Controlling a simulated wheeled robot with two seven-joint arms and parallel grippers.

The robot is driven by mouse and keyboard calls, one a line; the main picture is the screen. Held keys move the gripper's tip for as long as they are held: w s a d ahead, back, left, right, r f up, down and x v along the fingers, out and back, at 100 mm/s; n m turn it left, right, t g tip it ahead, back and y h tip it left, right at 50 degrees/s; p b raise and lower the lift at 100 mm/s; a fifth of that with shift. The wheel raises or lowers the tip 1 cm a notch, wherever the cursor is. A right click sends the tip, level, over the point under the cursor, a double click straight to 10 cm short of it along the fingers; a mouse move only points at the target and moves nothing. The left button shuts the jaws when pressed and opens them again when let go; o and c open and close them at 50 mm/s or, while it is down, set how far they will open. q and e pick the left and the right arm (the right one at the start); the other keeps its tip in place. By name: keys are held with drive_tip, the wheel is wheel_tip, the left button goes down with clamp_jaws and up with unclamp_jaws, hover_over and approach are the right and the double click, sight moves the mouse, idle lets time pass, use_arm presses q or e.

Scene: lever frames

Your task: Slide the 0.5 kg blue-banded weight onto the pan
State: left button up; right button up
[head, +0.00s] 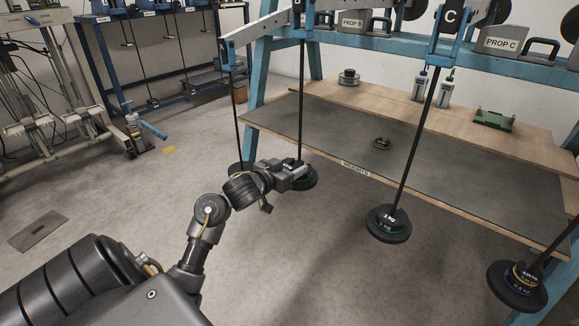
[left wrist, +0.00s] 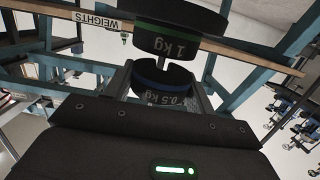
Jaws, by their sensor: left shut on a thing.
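My left gripper (head: 297,176) is shut on the blue-banded 0.5 kg weight (left wrist: 163,90), which shows between its fingers in the left wrist view. The wrist picture appears upside down. A green-banded 1 kg weight (left wrist: 178,44) sits against the wide dark pan (left wrist: 185,12), with a small gap between it and the held weight. A thin rod shows in that gap. In the head view the gripper is at the hanging pan (head: 308,184) under the B rod and partly hides it. I cannot tell whether the held weight surrounds the rod. My right gripper is out of view.
Another pan (head: 388,233) with 1 kg weights hangs under C, and a loaded pan (head: 515,295) hangs at lower right. One more rod hangs left of the gripper. The table (head: 330,135) marked WEIGHTS lies behind, with a small weight (head: 382,143) on it.

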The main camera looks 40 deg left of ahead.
sight(299, 160)
use_arm(q)
drive_tip(key=shift+w+r, duration=0.1)
drive_tip(key=shift+w, duration=0.05)
drive_tip(key=shift+w, duration=0.95)
drive_tip(key=shift+w, duration=0.85)
drive_tip(key=shift+f, duration=0.45)
idle(0.8)
drive_tip(key=o, duration=1.2)
drive_tip(key=shift+f, duration=0.1)
